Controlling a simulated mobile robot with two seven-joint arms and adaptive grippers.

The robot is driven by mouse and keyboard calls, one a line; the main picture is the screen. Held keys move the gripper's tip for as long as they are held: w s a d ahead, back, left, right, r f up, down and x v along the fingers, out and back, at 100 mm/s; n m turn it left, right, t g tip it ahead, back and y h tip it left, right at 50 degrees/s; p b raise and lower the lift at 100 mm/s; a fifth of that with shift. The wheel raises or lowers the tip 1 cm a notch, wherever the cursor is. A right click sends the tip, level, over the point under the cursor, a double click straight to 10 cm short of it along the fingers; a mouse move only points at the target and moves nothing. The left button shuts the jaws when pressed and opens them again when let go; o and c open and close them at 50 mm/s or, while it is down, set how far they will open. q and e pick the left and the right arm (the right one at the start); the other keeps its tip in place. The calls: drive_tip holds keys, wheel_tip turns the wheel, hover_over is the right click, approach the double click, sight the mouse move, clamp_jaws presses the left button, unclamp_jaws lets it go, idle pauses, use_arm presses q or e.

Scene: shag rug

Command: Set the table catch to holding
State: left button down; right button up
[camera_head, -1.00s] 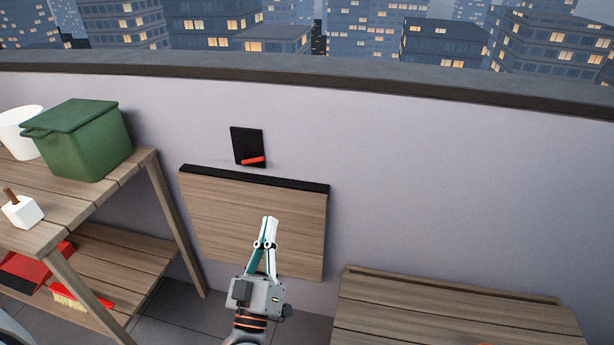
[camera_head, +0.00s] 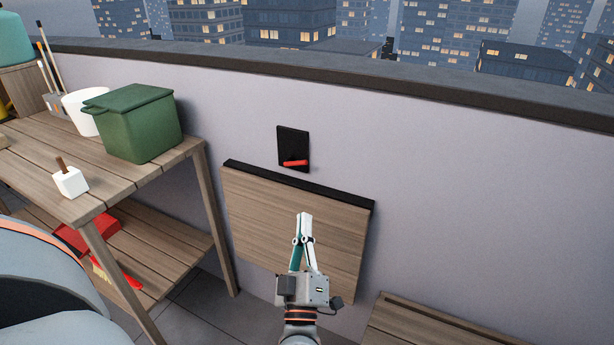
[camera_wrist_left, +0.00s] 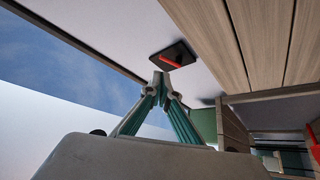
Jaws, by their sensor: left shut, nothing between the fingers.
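The table catch is a black plate (camera_head: 293,147) on the wall with a red lever (camera_head: 296,163) near its lower edge. In the left wrist view the catch plate (camera_wrist_left: 174,56) and its red lever (camera_wrist_left: 168,61) show just beyond my fingertips. A wooden fold-down table panel (camera_head: 290,225) hangs flat against the wall below the catch, with a black strip along its top. My left gripper (camera_head: 304,217) is in front of the panel, below the catch and apart from it. Its fingertips (camera_wrist_left: 163,78) are together and hold nothing. My right gripper is not in view.
A wooden shelf bench (camera_head: 195,152) stands at the left with a green lidded box (camera_head: 140,125), a white pot (camera_head: 82,112) and a small white block (camera_head: 70,182) with a brown handle. Another wooden bench (camera_head: 430,335) is at lower right. The wall right of the panel is bare.

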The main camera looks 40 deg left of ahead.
use_arm(q)
drive_tip(key=x, duration=1.2)
drive_tip(key=shift+w+r+b, duration=0.15)
drive_tip(key=shift+w+b, duration=0.05)
drive_tip(key=shift+b, duration=0.2)
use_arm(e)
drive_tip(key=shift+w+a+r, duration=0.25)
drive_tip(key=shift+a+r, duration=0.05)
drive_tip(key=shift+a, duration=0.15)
use_arm(q)
drive_tip(key=shift+r, duration=0.1)
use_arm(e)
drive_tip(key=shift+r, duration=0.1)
use_arm(q)
drive_tip(key=shift+a+r+n+g+p, duration=0.1)
drive_tip(key=shift+r+n+g+p, duration=0.35)
drive_tip(key=shift+n+p, duration=0.55)
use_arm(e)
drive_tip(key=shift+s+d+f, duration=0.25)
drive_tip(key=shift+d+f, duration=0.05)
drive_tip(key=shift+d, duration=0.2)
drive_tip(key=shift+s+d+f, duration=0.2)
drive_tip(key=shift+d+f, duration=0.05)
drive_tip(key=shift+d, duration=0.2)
use_arm(q)
drive_tip(key=shift+r+y, duration=0.15)
drive_tip(key=shift+y, duration=0.25)
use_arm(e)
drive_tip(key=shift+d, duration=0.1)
